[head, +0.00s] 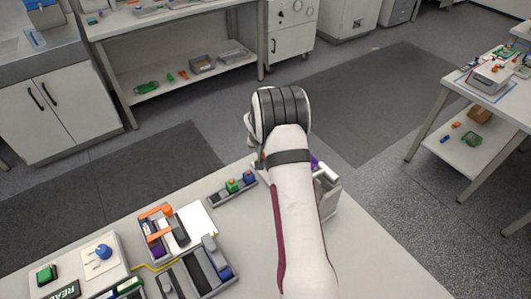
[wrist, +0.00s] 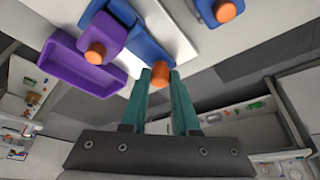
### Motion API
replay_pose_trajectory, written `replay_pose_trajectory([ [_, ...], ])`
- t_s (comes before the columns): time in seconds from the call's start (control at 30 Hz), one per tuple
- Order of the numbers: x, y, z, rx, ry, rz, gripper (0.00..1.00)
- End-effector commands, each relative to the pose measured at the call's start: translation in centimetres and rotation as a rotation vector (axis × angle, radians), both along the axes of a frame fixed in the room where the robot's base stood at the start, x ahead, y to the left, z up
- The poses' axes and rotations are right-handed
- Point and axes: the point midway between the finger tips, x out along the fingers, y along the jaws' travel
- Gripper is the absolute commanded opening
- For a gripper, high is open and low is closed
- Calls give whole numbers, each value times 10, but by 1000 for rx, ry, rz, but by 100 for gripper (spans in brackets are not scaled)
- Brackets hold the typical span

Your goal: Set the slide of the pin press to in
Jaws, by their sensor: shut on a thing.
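In the wrist view, my gripper (wrist: 160,76) has its two green fingers closed around an orange knob (wrist: 161,70). The knob sits at the end of a blue piece (wrist: 146,47) on a pale body. Beside it is a purple piece (wrist: 118,23) with its own orange knob (wrist: 95,53) and an open purple tray (wrist: 66,60). I cannot tell for sure which of these is the pin press slide. In the head view my arm hides the gripper and most of the pale device (head: 330,186) there; a bit of purple shows beside the arm.
Another blue piece with an orange knob (wrist: 226,12) is at the top right of the wrist view. In the head view, a rack with green and blue blocks (head: 233,190) and a device with an orange lever (head: 158,212) stand left of my arm. The bench to the right is clear.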

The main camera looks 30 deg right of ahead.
Motion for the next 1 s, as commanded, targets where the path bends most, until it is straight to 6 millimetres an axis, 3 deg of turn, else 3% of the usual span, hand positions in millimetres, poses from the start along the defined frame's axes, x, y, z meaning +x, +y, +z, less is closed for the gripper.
replay_pose_trajectory([
  [0.17,-4,2,0,0,0,2,0],
  [0.4,-57,-1,1,-4,3,-2,0],
  [0.57,-83,-1,1,-4,1,-2,0],
  [0.93,-90,-1,0,-1,0,-1,0],
  [0.97,-90,-1,0,-1,0,-1,32],
  [1.0,-90,-1,0,-1,0,-1,40],
])
